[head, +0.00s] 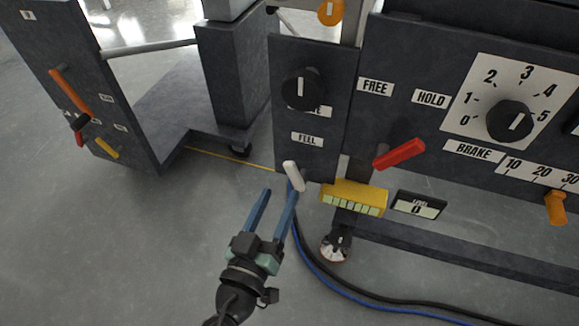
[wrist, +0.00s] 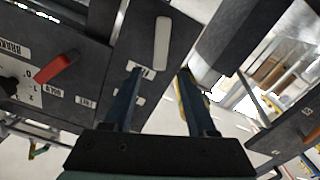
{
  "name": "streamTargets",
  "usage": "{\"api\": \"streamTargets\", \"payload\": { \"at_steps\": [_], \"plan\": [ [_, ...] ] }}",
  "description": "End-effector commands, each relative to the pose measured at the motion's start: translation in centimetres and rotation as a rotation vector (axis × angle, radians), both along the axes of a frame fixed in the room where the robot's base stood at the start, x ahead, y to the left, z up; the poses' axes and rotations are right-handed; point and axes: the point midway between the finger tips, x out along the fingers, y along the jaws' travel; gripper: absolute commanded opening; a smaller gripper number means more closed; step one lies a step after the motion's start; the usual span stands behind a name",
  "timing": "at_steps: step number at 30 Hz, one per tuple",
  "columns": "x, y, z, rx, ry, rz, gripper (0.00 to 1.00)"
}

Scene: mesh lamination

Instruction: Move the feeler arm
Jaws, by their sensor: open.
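A white lever (head: 293,175), which I take for the feeler arm, sits below the FEEL label (head: 307,139) at the lower edge of a dark panel. It slants, with its lower end to the right. In the wrist view the white lever (wrist: 162,42) shows just beyond the fingertips, in line with the gap between them. My gripper (head: 278,191) is open and empty, with its blue fingers pointing up toward the panel just left of and below the lever. In the wrist view my gripper (wrist: 159,75) has nothing between its fingers.
A black knob (head: 301,88) is above the lever. To its right are a red handle (head: 399,154), a yellow block (head: 354,198) and a numbered dial (head: 509,121). Blue and black hoses (head: 330,276) run along the floor right of my gripper.

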Motion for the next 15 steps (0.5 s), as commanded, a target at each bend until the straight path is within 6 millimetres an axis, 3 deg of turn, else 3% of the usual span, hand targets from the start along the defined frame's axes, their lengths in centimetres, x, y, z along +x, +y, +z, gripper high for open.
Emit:
{"api": "streamTargets", "payload": {
  "at_steps": [6, 15],
  "plan": [
    [4.5, -1.5, 0.0, 0.0, -0.003, -0.002, 0.57],
    [7.8, -2.5, 0.0, 0.0, -0.001, 0.0, 0.57]
  ]
}}
